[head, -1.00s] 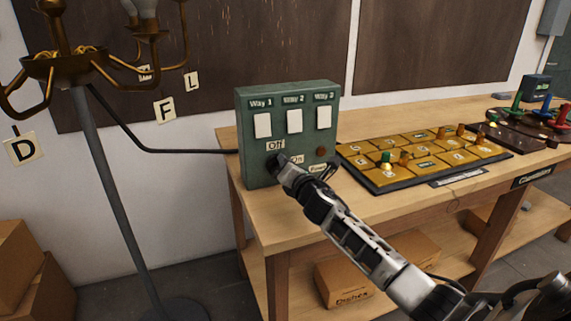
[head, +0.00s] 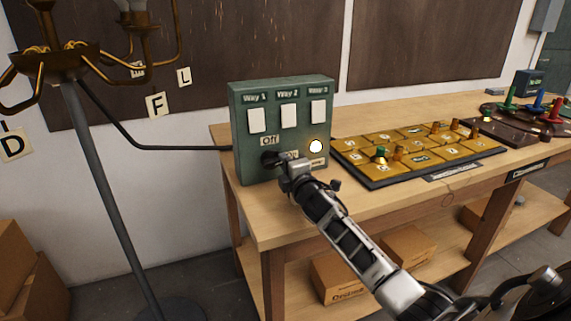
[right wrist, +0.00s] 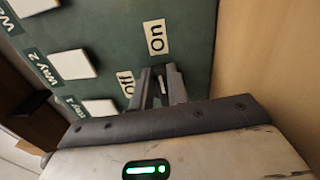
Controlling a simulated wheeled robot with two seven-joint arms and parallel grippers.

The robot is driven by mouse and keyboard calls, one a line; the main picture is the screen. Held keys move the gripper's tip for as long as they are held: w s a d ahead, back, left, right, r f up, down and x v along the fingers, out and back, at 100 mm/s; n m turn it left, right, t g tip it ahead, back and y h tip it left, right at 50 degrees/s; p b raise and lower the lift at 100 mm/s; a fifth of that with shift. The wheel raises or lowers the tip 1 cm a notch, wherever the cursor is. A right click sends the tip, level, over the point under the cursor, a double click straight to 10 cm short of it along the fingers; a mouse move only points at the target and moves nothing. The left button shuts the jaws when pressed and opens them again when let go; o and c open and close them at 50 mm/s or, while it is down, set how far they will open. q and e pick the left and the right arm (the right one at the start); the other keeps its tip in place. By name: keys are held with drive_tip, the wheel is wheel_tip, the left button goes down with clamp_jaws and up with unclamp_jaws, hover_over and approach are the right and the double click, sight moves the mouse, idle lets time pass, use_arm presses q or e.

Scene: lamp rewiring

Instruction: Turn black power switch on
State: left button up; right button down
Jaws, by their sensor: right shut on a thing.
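The green switch box (head: 243,130) stands upright on the wooden bench. Its black power switch (head: 268,158) sits low on the front, below the "Off" label (head: 269,140) and left of the partly covered "On" label (head: 292,154). My right gripper (head: 286,170) is at the switch, shut on it. In the right wrist view, my right gripper's fingers (right wrist: 161,80) are close to the panel between the "On" label (right wrist: 156,37) and the "Off" label (right wrist: 126,88); they largely hide the switch. The round power light (head: 316,146) glows white. My left gripper is not in view.
Three white switches, including the Way 2 switch (head: 289,115), line the box top. A board with gold tiles (head: 420,150) lies to its right. A brass lamp on a grey pole (head: 107,190) stands left, with a black cable (head: 180,149) running to the box.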

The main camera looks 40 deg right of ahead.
drive_tip(key=shift+f+m, duration=0.15)
drive_tip(key=shift+m, duration=0.35)
drive_tip(key=c, duration=1.4)
unclamp_jaws()
drive_tip(key=shift+o, duration=0.2)
drive_tip(key=shift+s, duration=0.15)
